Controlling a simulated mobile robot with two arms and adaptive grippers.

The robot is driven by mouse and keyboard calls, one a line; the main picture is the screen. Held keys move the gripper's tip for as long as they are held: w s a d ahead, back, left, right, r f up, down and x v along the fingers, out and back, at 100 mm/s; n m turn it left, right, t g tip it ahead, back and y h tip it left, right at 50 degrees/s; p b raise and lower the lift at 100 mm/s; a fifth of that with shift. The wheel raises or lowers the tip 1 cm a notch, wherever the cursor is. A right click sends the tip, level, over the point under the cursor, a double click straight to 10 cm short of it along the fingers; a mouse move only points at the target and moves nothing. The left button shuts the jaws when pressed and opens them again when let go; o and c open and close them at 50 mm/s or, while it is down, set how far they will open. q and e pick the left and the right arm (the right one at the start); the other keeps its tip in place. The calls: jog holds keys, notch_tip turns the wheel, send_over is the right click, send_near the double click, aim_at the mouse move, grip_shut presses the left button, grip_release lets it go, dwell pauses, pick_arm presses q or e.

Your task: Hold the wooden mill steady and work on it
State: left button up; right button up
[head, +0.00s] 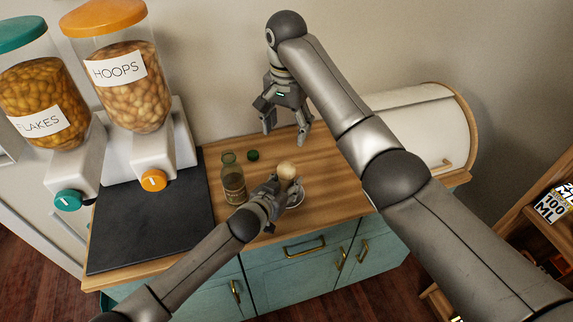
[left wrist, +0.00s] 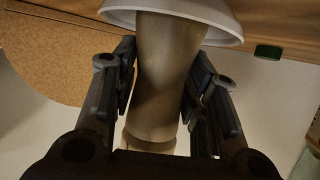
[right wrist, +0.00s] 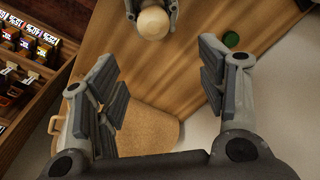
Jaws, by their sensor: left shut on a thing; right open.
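The wooden mill shows its pale round knob (head: 287,170) in the head view, low over the counter. My left gripper (head: 283,190) is shut on the mill's body below the knob. In the left wrist view the brown mill body (left wrist: 165,75) stands between the two fingers, with its end at a white dish (left wrist: 178,14); whether it rests in the dish or is just above it I cannot tell. My right gripper (head: 286,134) is open and empty, above and behind the mill. In the right wrist view the mill's knob (right wrist: 152,23) lies beyond the open fingers (right wrist: 160,75).
A glass bottle (head: 233,182) stands left of the mill, with a green cap (head: 253,155) behind it. Two cereal dispensers (head: 130,75) stand on the left by a dark mat (head: 150,225). A white, wood-sided bread bin (head: 415,130) is at the right. The wooden counter (head: 333,175) is otherwise clear.

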aim_at(286, 165)
jog(key=shift+g, duration=0.3)
jog(key=f, duration=0.8)
jog(key=s+f, duration=0.1)
jog(key=f, duration=0.3)
jog(key=shift+c, duration=0.4)
jog(key=c, duration=1)
